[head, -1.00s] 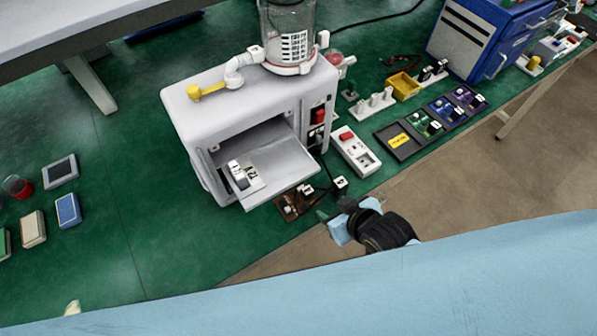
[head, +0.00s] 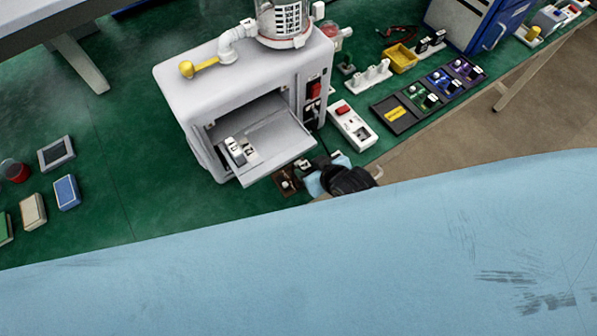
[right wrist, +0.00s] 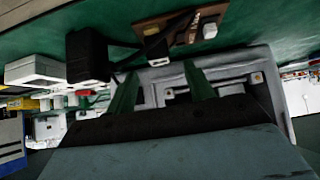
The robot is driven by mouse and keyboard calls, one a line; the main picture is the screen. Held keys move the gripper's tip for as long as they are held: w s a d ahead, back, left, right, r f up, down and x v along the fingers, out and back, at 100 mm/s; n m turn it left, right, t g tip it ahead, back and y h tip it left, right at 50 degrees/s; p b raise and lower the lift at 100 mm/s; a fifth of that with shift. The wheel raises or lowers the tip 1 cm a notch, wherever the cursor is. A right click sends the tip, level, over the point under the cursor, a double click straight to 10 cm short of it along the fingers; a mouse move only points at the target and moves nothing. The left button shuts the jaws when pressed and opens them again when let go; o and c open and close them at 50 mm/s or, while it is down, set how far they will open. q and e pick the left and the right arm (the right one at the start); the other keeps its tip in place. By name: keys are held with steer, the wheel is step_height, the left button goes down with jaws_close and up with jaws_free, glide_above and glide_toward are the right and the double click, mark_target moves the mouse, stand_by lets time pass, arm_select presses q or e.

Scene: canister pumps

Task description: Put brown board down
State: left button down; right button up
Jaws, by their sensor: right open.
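The brown board (head: 287,181) lies on the green table in front of the open drawer of the white machine, with small parts on it. It also shows at the top of the right wrist view (right wrist: 182,27). My right gripper (head: 312,174) is just right of the board and partly covers its right side in the head view. In the right wrist view its two green fingers (right wrist: 160,70) are spread apart with nothing between them. The board is beyond the fingertips and apart from them. My left gripper is out of view.
The white machine's drawer (head: 270,150) sticks out beside the board. A black plug-like block (right wrist: 88,55) and a white socket strip (head: 352,127) are close by. A dark tray (head: 400,115) lies further right. The table's front edge is near my right gripper.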

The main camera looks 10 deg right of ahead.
steer(key=x, duration=0.4)
steer(key=shift+f+b, duration=0.1)
steer(key=shift+b, duration=0.2)
jaws_close()
